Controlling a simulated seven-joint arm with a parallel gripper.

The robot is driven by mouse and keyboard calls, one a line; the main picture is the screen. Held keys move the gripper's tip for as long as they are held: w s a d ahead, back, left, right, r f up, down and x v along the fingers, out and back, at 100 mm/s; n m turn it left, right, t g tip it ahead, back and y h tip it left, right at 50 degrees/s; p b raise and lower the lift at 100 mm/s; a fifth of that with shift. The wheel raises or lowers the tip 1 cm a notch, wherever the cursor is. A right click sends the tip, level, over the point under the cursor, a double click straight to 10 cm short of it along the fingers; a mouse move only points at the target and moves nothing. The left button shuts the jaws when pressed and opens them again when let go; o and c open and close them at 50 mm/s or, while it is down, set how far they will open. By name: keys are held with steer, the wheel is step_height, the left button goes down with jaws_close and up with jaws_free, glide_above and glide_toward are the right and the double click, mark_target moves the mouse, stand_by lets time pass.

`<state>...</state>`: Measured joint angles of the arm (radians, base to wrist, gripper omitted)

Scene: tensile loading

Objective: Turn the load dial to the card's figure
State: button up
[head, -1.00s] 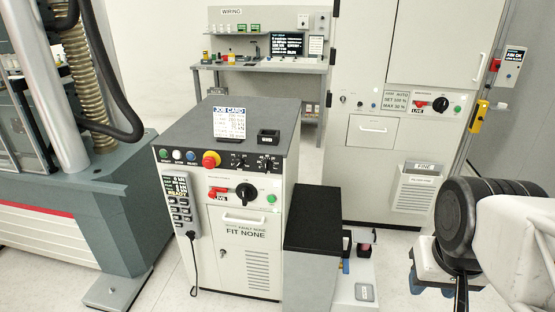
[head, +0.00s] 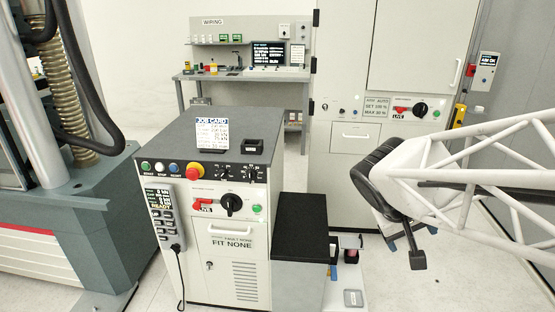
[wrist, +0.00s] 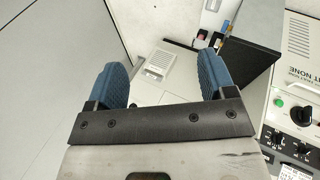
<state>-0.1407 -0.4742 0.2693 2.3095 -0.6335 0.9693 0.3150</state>
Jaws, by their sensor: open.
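The grey console stands at centre-left in the head view. The job card (head: 212,133) stands upright on its top; its small figures are too blurred to read. Small black dials (head: 222,172) sit along the upper front panel, right of a red stop button; I cannot tell which is the load dial. These dials also show at the right edge of the wrist view (wrist: 273,136). My gripper (head: 403,248) hangs right of the console, apart from it.
A larger black rotary switch (head: 231,204) and red LIVE tag (head: 203,205) sit below the dials. A handset (head: 163,213) hangs on the console's left. A black-topped side shelf (head: 303,225) lies between console and gripper. A tall cabinet (head: 362,150) stands behind.

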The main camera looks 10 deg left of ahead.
steer(key=w+a+f+n+t+h, duration=0.1)
steer(key=w+a+n+t, duration=0.15)
steer(key=w+a, duration=0.4)
steer(key=w+a+f+n+t+h, duration=0.1)
steer(key=w+a+f+n+t, duration=0.15)
steer(key=w, duration=0.75)
steer(key=w+a+f+n+t+h, duration=0.1)
steer(key=w+a+n+t+h, duration=0.15)
steer(key=w+a, duration=0.45)
steer(key=n+t+y, duration=0.8)
steer(key=n+y, duration=0.1)
steer(key=y, duration=0.1)
glide_toward(250, 179)
steer(key=w, duration=0.3)
steer(key=shift+r+m, duration=0.1)
steer(key=shift+m, duration=0.15)
steer(key=shift+w, duration=3.85)
steer(key=shift+c, duration=0.4)
